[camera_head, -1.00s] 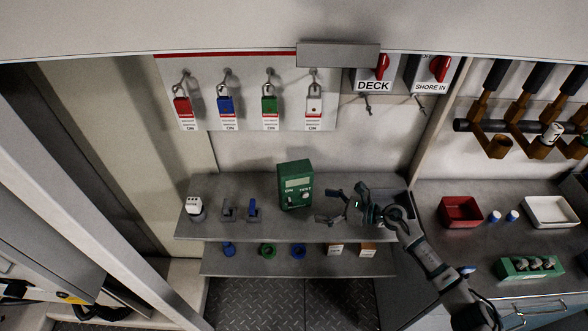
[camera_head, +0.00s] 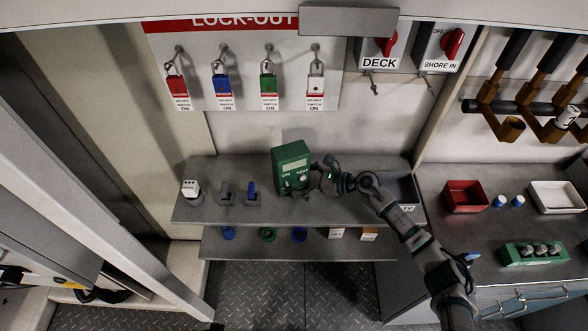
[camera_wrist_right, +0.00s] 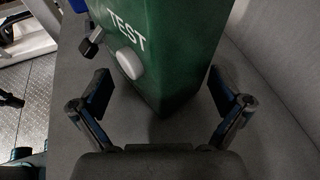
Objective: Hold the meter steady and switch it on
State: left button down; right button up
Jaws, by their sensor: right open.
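The green meter (camera_head: 291,166) stands on the upper shelf, looking slightly tilted or turned, with a pale display and the words ON and TEST on its front. In the right wrist view the meter (camera_wrist_right: 178,45) shows its TEST label, a round white knob (camera_wrist_right: 130,63) and a small dark toggle lever (camera_wrist_right: 92,42). My right gripper (camera_head: 322,175) is at the meter's right side. In the wrist view its open fingers (camera_wrist_right: 161,100) lie either side of the meter's near lower corner, with gaps to both. Contact is not visible there. My left gripper is not in view.
The upper shelf (camera_head: 235,215) also holds a white-topped item (camera_head: 192,192) and grey and blue clips left of the meter. A grey bin (camera_head: 405,190) is behind my right arm. Padlocks hang behind. A red tray (camera_head: 464,196) stands on the right counter.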

jog(key=shift+w+a+f, duration=0.1)
jog(key=shift+a, duration=0.15)
jog(key=c, duration=0.9)
jog(key=shift+c, duration=0.2)
